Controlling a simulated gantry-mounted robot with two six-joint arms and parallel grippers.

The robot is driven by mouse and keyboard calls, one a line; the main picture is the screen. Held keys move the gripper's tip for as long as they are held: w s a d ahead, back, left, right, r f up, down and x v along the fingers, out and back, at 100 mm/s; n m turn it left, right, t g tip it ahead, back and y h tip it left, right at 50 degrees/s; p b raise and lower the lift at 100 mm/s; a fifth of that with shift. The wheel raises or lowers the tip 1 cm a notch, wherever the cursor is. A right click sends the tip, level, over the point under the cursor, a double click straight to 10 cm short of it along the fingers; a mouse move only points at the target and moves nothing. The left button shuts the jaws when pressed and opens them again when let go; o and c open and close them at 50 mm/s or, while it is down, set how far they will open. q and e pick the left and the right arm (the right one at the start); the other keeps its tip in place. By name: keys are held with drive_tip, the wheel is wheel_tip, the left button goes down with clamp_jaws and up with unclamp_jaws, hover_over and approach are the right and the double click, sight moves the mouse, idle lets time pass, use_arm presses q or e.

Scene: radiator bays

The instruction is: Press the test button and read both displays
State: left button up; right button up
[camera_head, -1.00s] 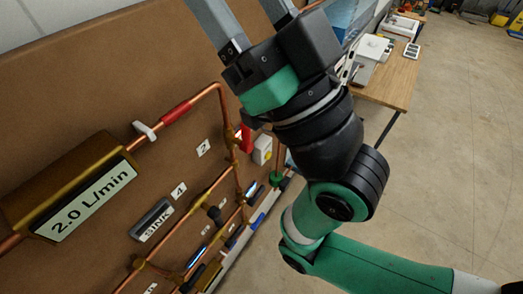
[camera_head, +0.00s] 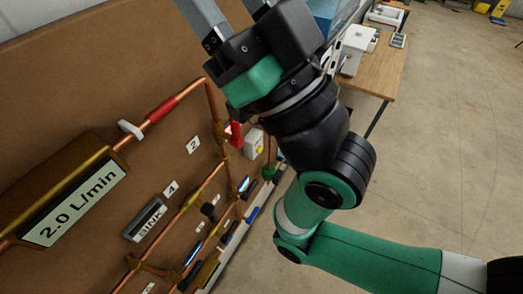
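A brass-coloured meter with a large display (camera_head: 75,204) reading "2.0 L/min" is at the left of the brown panel. A small white box with a yellow spot (camera_head: 254,143), possibly the test button, is on the panel's far part. Small lit bluish displays (camera_head: 244,185) and (camera_head: 192,252) are lower on the panel; their readings are too small to make out. My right gripper (camera_head: 230,14) points up and left in front of the panel, its two grey fingers apart and empty where visible. Their tips are cut off by the top edge. My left gripper is out of view.
Copper pipes (camera_head: 206,100) with a red sleeve and a red valve handle (camera_head: 235,134) run along the brown panel (camera_head: 80,100). A wooden bench (camera_head: 378,75) stands behind my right arm.

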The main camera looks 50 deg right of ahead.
clamp_jaws()
idle(1.4)
